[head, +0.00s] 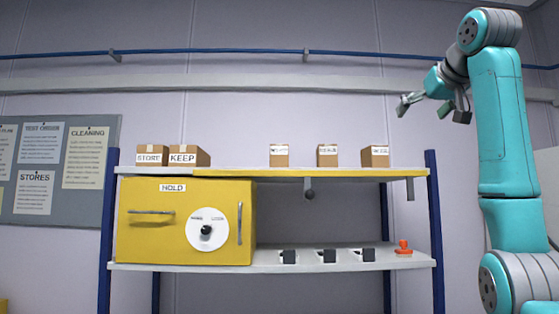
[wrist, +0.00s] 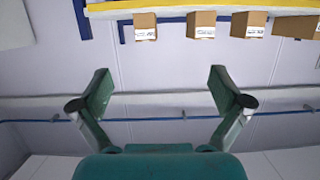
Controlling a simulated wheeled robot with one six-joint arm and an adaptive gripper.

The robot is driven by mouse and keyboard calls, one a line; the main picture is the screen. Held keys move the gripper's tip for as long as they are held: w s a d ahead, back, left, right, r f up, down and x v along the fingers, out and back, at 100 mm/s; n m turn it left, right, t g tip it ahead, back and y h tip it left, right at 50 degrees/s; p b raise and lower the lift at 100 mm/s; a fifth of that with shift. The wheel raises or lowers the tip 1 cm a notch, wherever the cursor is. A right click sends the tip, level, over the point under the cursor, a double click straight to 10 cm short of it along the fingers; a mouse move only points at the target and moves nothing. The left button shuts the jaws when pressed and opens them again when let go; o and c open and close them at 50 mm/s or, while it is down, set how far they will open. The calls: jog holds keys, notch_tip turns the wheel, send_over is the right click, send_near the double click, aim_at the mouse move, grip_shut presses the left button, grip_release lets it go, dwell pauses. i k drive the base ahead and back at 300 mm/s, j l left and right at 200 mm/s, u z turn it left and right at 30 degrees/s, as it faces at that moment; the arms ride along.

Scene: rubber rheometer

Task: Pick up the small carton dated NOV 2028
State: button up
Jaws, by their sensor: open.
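Three small brown cartons stand apart on the upper shelf in the head view: a left one (head: 279,160), a middle one (head: 327,160) and a right one (head: 375,160). Each has a white label whose print is too small to read, so I cannot tell which is dated NOV 2028. In the wrist view, which appears upside down, small cartons show along the top (wrist: 145,18) (wrist: 201,18) (wrist: 248,17). My gripper (head: 408,102) is open and empty, above and right of the cartons. Its spread fingers (wrist: 160,78) have only wall between them.
Larger STORE (head: 152,148) and KEEP (head: 189,148) cartons stand at the upper shelf's (head: 300,173) left. Below are a yellow HOLD cabinet (head: 150,235) with a dial (head: 207,229), several black blocks (head: 328,256) and a red-orange item (head: 403,247). Space above the small cartons is clear.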

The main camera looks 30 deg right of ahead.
aim_at(278, 153)
jog(key=i+j, duration=0.2)
jog(key=i, duration=0.3)
jog(key=i+j, duration=0.15)
jog(key=i, duration=0.3)
jog(key=i+j, duration=0.2)
jog(key=i, duration=0.3)
